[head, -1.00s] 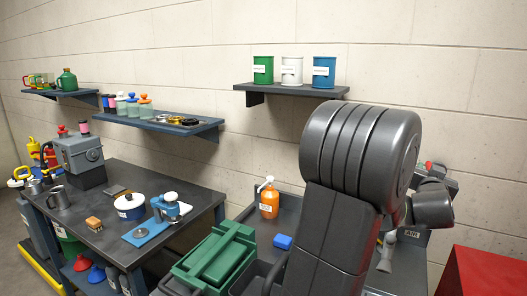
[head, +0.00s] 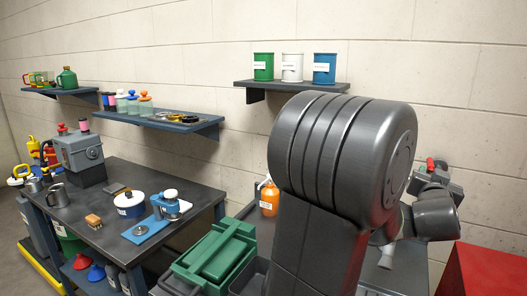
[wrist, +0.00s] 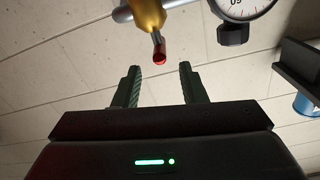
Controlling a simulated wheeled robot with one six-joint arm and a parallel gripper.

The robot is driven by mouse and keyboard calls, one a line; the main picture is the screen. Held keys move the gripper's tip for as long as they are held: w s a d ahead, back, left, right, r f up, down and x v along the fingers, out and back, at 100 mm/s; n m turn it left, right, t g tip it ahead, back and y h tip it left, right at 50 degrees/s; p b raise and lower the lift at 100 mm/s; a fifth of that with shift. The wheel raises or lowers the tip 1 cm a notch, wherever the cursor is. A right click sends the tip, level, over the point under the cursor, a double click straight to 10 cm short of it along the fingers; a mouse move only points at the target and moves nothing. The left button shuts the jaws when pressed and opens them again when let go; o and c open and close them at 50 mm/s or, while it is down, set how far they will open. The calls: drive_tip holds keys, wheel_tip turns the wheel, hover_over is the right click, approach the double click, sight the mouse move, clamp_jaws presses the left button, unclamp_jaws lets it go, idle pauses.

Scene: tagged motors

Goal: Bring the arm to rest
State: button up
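My arm (head: 345,160) fills the middle right of the head view, its thick dark link raised in front of the wall. My gripper (wrist: 159,72) shows in the wrist view with its two dark green fingers apart. Nothing is between the fingers. Beyond the fingertips, a brass-coloured fitting with a red tip (wrist: 150,15) and a round dial gauge (wrist: 245,8) show at the top edge. I cannot tell how far they are from the fingers. In the head view I cannot clearly make out the fingers.
A workbench (head: 115,225) with a blue-white pot (head: 130,204) and a blue press (head: 165,207) stands left. A green crate (head: 215,255) and partly hidden orange bottle (head: 269,200) are beside my arm. A shelf (head: 290,86) holds three cans. A red cabinet (head: 487,272) stands right.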

sight(433, 168)
drive_tip(key=v, duration=0.8)
drive_tip(key=p+x, duration=0.1)
drive_tip(key=x, duration=1.2)
drive_tip(key=shift+w+d, duration=0.15)
drive_tip(key=shift+w, duration=0.15)
drive_tip(key=shift+d+r+n+y+p, duration=0.2)
drive_tip(key=shift+d+n+y+p, duration=0.1)
drive_tip(key=shift+p, duration=0.95)
drive_tip(key=shift+s+t+y+p, duration=0.1)
drive_tip(key=shift+t+y+p, duration=0.2)
drive_tip(key=shift+p, duration=0.15)
drive_tip(key=shift+n+y+p, duration=0.4)
drive_tip(key=shift+p, duration=0.35)
